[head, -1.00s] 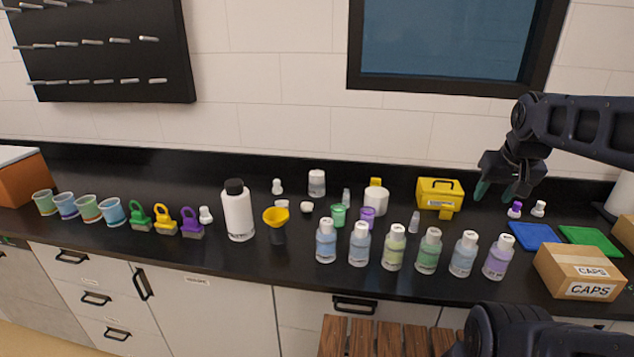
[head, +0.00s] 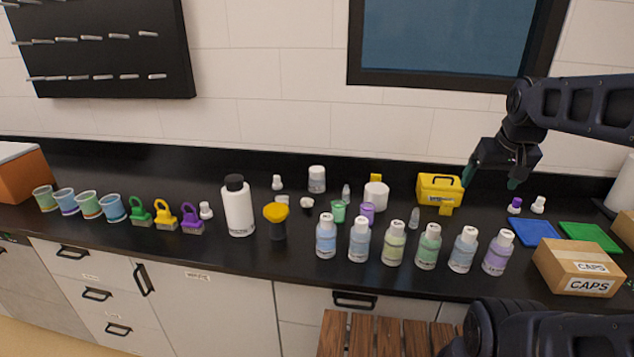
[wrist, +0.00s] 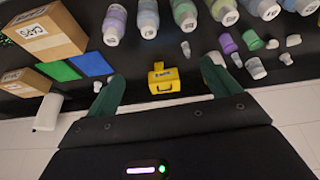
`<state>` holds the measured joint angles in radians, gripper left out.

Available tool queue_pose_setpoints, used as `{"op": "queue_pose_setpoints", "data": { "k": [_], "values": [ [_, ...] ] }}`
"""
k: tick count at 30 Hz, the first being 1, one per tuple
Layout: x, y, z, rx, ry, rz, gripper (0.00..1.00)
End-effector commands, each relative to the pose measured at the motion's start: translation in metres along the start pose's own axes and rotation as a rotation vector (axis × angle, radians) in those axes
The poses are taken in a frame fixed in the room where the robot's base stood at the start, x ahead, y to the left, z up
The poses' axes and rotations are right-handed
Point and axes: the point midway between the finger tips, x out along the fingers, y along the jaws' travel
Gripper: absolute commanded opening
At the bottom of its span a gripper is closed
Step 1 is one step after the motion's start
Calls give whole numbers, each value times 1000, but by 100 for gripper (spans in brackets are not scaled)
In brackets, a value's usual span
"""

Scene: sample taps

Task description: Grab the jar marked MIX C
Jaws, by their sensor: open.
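A row of several capped bottles stands along the front of the black counter, among them a blue one (head: 326,237), a yellow-green one (head: 394,243), a green one (head: 428,247) and a purple one (head: 498,252). Their labels are too small to read, so I cannot tell which is marked MIX C. In the wrist view the bottles, such as the yellow-green one (wrist: 185,15), lie along the top edge. My gripper (head: 491,178) is open and empty above the back right of the counter, behind the row. In the wrist view its green fingers (wrist: 162,82) are spread apart.
A yellow box (head: 438,188) stands below and left of my gripper. Blue (head: 533,232) and green (head: 590,237) mats and a CAPS carton (head: 582,266) are at right. A white bottle (head: 238,208), a yellow funnel (head: 276,213) and several small containers stand further left.

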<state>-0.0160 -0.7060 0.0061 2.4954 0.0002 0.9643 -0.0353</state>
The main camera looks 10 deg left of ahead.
Motion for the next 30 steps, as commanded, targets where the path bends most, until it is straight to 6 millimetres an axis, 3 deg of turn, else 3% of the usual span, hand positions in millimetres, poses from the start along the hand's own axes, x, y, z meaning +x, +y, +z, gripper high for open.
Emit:
{"op": "queue_pose_setpoints", "data": {
  "k": [8, 15, 30],
  "values": [
    [-2, -23, -77, -192, -50, -24, 88],
    [8, -52, -143, -362, -88, -48, 88],
    [63, -140, -263, -718, -162, -110, 88]
  ]
}}
